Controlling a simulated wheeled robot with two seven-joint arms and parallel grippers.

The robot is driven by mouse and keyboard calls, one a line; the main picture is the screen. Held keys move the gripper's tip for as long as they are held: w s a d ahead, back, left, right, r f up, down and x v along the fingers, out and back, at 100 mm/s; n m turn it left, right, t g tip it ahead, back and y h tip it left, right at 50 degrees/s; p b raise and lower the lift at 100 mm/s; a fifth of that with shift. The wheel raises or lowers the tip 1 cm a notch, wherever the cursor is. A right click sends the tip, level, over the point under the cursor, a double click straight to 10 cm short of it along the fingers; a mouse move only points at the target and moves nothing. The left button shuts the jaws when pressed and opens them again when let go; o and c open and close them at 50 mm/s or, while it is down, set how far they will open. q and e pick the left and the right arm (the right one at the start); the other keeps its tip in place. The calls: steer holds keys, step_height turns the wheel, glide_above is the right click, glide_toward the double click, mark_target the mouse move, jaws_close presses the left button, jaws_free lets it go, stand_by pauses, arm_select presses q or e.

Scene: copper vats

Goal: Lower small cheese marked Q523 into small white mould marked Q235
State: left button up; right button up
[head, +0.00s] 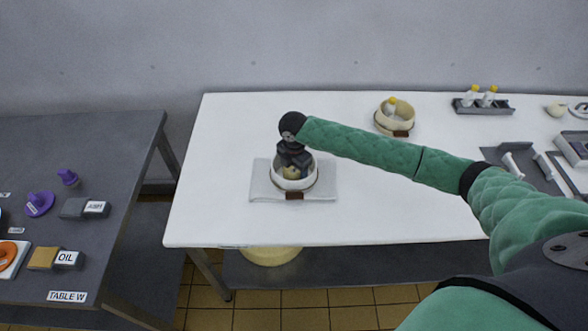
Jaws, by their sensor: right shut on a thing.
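A small white round mould (307,182) with a brown tag on its front stands on a pale folded cloth or board on the white table. My right gripper (292,168) points down into the mould's opening from above. It is shut on a pale yellow small cheese (289,173), of which only a little shows between the dark fingers and the rim. I cannot tell whether the cheese touches the mould's floor or walls. The marks on the cheese and the mould are too small to read. My left gripper is not in view.
The pale cloth or board (262,185) lies under the mould near the white table's (220,215) left end. A second round container (382,121) with a yellow-capped bottle stands behind to the right. A bottle rack (497,107) is farther right. Dark table W (100,150) is left, across a gap.

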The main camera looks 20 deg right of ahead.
steer(key=shift+f, duration=0.15)
steer(key=o, duration=1.2)
steer(key=shift+o, duration=0.2)
steer(key=shift+w+r+b, duration=0.1)
steer(key=shift+r+b, duration=0.25)
step_height(320, 180, up, 6)
steer(key=shift+b, duration=1)
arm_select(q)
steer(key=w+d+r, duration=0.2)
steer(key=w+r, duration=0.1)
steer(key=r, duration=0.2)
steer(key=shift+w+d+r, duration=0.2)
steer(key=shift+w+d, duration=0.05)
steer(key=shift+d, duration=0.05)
arm_select(e)
steer(key=shift+r, duration=0.55)
